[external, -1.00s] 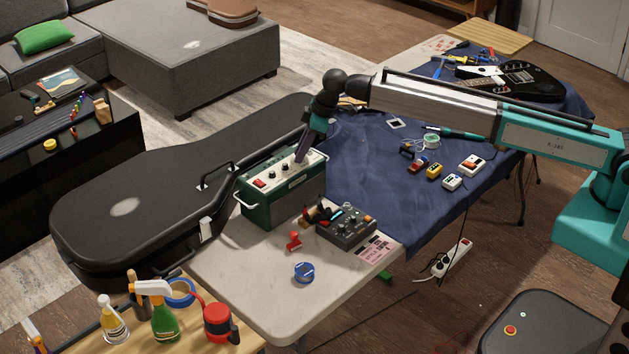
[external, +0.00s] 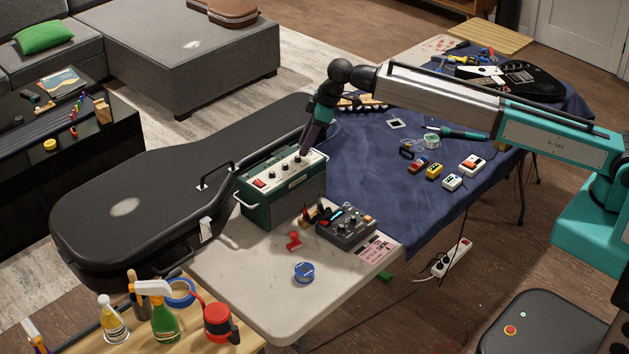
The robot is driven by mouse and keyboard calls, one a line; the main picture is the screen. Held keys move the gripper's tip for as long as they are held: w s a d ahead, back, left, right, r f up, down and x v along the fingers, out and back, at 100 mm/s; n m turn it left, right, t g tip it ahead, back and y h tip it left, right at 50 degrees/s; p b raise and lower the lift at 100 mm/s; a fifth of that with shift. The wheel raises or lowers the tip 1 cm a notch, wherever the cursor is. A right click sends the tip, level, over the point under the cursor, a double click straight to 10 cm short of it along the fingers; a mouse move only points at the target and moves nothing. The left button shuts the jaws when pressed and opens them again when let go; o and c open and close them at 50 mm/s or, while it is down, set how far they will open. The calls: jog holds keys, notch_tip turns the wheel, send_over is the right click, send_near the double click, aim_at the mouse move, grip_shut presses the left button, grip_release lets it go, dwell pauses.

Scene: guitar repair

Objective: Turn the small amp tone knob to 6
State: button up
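The small green amp (external: 284,197) stands on the pale end of the table, beside the guitar case. Its light top panel (external: 272,175) carries a red switch at the left and a row of small knobs (external: 283,168). My gripper (external: 304,153) points down at the right part of this panel, with its tips at or just above a knob there. The tips are too small to show whether they touch the knob or how far they are apart. The knob's scale and pointer cannot be read from here.
A black guitar case (external: 130,205) lies left of the amp, its handle close by. A grey effects unit (external: 346,226), a red item (external: 293,241) and a blue roll (external: 304,272) are in front. Small pedals (external: 433,171) sit on the blue cloth (external: 365,185).

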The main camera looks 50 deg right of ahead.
jog(key=b+v, duration=0.2)
jog(key=v, duration=0.8)
jog(key=shift+r, duration=0.2)
